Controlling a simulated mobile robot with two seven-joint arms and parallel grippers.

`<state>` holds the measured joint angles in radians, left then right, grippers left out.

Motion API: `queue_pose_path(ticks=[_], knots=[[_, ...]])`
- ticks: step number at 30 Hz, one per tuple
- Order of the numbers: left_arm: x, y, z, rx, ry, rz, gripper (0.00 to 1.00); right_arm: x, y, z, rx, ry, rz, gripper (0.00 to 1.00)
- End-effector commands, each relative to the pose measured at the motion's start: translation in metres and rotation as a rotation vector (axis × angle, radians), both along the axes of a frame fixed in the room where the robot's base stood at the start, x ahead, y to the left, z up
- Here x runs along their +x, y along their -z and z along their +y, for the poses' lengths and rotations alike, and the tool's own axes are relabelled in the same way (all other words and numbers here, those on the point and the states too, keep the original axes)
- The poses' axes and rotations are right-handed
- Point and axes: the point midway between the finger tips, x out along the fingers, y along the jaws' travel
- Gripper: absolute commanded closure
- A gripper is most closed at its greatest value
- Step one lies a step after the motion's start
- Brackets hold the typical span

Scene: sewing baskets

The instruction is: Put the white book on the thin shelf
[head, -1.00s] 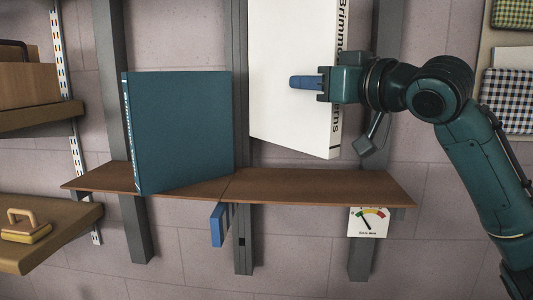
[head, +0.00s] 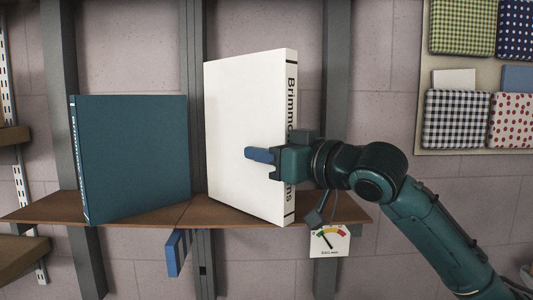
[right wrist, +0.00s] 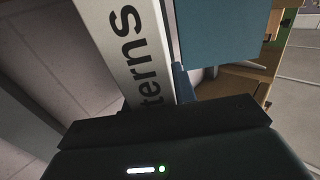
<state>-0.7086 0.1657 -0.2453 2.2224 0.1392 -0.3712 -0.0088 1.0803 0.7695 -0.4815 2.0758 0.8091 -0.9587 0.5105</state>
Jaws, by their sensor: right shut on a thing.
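The white book (head: 245,130) stands upright, its black-lettered spine toward the right, over the right half of the thin brown shelf (head: 345,211). Its lower edge overlaps the shelf in the head view; I cannot tell whether it touches. My right gripper (head: 262,156) is shut on the white book near its spine, coming from the right. In the right wrist view the book's lettered spine (right wrist: 137,50) runs up from the gripper. My left gripper is not in view.
A teal book (head: 130,155) stands on the shelf's left half, with a gap before the white book. A dial gauge (head: 330,242) and a blue bracket (head: 177,252) are below the shelf. A board with fabric squares (head: 455,120) hangs at the right.

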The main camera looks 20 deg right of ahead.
Motion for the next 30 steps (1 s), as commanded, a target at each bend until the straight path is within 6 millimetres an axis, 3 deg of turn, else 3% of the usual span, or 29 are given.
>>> queue_pose_path(ticks=[2,3,11,20,23,30], knots=[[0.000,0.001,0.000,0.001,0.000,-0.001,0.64,-0.001,-0.001,0.000,0.004,-0.001,-0.011,1.00],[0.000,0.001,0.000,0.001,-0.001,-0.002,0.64,0.000,0.003,0.000,0.000,0.000,0.001,0.72],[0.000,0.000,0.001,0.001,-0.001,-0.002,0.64,0.000,0.003,0.000,0.000,0.000,0.001,0.51],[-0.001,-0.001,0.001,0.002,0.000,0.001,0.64,0.000,-0.002,0.000,-0.001,0.000,0.000,0.51],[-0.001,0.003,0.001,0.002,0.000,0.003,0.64,-0.010,0.001,-0.006,-0.002,0.002,-0.001,0.51],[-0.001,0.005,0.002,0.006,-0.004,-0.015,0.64,-0.054,0.002,-0.031,-0.006,0.004,-0.001,0.51]])
